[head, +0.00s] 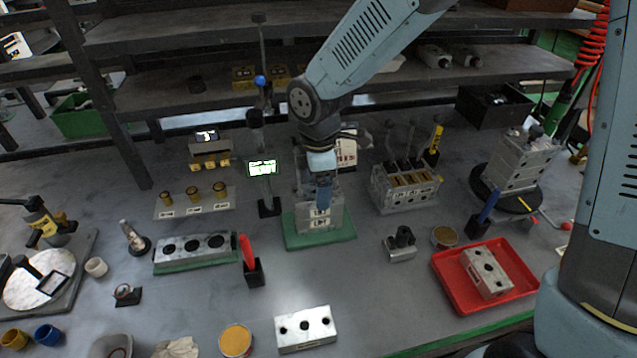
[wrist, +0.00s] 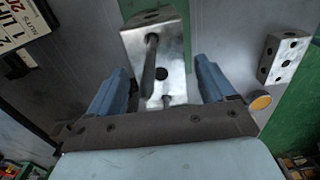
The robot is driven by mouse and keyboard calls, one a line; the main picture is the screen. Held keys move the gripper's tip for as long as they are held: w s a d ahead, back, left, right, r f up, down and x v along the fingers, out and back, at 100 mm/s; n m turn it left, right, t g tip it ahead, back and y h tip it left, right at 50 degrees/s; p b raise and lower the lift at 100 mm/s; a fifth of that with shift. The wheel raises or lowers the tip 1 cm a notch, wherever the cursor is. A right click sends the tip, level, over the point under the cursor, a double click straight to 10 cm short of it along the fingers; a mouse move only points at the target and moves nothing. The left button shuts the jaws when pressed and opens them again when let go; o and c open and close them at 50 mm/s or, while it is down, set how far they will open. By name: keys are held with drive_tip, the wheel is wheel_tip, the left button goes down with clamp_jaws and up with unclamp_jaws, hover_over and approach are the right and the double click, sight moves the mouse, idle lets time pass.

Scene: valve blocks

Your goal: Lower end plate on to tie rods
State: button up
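A metal valve block stack (head: 309,217) stands on a green mat (head: 338,231) in the middle of the bench. In the wrist view the stack (wrist: 179,50) shows a bare metal face with a dark hole, and thin tie rods (wrist: 150,62) stick up from it toward the camera. My gripper (head: 322,196) is over the stack, its blue fingers partly hiding it in the head view. In the wrist view my gripper (wrist: 160,85) has its fingers wide apart, with the stack between or beyond them and no plate visibly held. I cannot tell which loose block is the end plate.
A loose three-hole block (head: 305,329) lies at the front, and it also shows in the wrist view (wrist: 286,56). Another block (head: 487,272) lies in a red tray (head: 445,282). A holed block (head: 195,248) is at left. Shelves (head: 200,92) stand behind.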

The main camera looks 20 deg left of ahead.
drive_tip(key=shift+o, duration=0.6)
wheel_tip(320, 180, up, 14)
drive_tip(key=shift+f, duration=0.15)
idle(0.3)
drive_tip(key=w+d+r+m+t, duration=0.1)
drive_tip(key=d+r+m, duration=0.25)
drive_tip(key=d, duration=0.35)
drive_tip(key=w+d+r+m+t, duration=0.1)
drive_tip(key=d+r+m, duration=0.1)
drive_tip(key=d+m, duration=0.35)
drive_tip(key=w+d+r+m+t, duration=0.1)
drive_tip(key=d+r+m, duration=0.15)
drive_tip(key=d, duration=0.65)
drive_tip(key=s+d+m+t, duration=0.1)
drive_tip(key=s+d+m, duration=0.3)
drive_tip(key=d+m, duration=0.2)
drive_tip(key=s+d+r+m+t, duration=0.1)
drive_tip(key=s+d+m, duration=0.4)
drive_tip(key=d, duration=0.5)
drive_tip(key=shift+d+m+t, duration=0.3)
drive_tip(key=shift+d+m, duration=0.1)
drive_tip(key=shift+m, duration=0.25)
